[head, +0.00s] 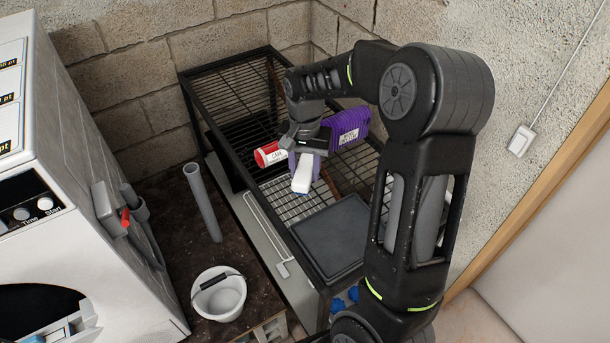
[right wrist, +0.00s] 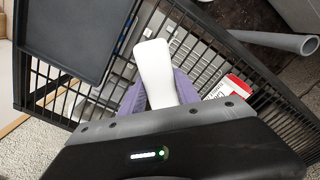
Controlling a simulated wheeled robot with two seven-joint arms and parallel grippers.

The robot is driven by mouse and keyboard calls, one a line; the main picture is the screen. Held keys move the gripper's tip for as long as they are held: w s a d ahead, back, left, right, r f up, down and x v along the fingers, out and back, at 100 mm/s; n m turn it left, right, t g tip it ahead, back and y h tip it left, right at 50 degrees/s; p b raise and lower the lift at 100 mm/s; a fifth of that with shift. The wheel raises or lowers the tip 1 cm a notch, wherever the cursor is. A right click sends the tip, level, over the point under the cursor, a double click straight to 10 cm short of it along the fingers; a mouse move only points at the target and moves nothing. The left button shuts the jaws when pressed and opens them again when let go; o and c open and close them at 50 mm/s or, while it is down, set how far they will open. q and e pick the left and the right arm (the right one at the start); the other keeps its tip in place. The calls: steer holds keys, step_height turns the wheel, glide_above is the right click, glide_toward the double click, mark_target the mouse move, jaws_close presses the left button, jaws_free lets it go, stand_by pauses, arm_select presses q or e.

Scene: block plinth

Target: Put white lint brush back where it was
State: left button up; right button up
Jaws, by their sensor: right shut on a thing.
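The white lint brush (head: 302,174) is in my right gripper (head: 304,160), above the wire shelf of a black metal rack (head: 291,240). In the right wrist view the brush (right wrist: 155,70) sticks out between the two purple fingers of the gripper (right wrist: 158,92), which are shut on it. Its far end points away from the gripper, over the rack's wire shelf. The part between the fingers is hidden. I cannot tell whether the brush touches the shelf. My left gripper is not in view.
On the rack are a red and white can (head: 269,154), a purple package (head: 347,128) and a dark tray (head: 335,238). A white bucket (head: 219,295) and a grey pipe (head: 203,203) stand to the left, by a white washing machine (head: 80,220). Block walls close the back.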

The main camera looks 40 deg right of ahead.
mark_target(305, 178)
steer(key=shift+f, duration=1.35)
steer(key=shift+f, duration=0.1)
steer(key=shift+f, duration=0.15)
steer(key=o, duration=1.2)
step_height(305, 178, up, 12)
steer(key=shift+r+b, duration=0.25)
steer(key=shift+b, duration=0.3)
